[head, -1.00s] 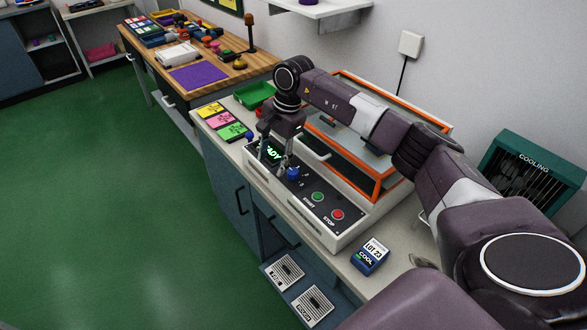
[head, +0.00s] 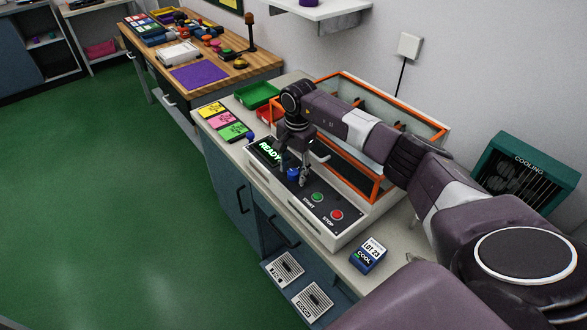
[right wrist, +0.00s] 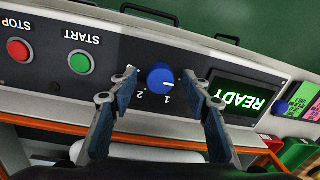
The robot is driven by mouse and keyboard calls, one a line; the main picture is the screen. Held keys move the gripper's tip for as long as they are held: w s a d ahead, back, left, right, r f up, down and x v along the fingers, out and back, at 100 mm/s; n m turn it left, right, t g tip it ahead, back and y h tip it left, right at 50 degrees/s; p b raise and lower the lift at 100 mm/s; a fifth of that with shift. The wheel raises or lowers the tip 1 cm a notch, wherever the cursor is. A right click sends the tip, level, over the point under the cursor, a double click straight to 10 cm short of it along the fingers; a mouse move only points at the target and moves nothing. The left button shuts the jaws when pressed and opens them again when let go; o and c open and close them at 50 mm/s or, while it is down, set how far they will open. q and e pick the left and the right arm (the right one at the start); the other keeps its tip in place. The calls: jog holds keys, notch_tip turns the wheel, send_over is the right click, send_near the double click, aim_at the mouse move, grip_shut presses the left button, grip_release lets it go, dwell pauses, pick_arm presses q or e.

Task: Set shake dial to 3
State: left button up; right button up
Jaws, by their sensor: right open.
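The shake dial is a blue round knob (right wrist: 161,77) on the machine's dark front panel, with the numerals 1 and 2 printed beside it. A pale mark shows on its face on the side towards the display, nearer the 1 than the 2. The dial also shows in the head view (head: 292,174). My right gripper (right wrist: 167,84) is open, with one finger on each side of the dial; I cannot tell whether they touch it. Its left finger in the wrist view hides part of the scale. My left gripper is not in view.
The green READY display (head: 270,152) is left of the dial. The green START button (head: 317,196) and red STOP button (head: 337,215) are to its right. The orange-framed lid (head: 375,190) stands behind. A blue LOT 23 box (head: 368,254) sits on the bench.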

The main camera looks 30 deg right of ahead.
jog(key=c, duration=1.2)
jog(key=shift+o, duration=0.2)
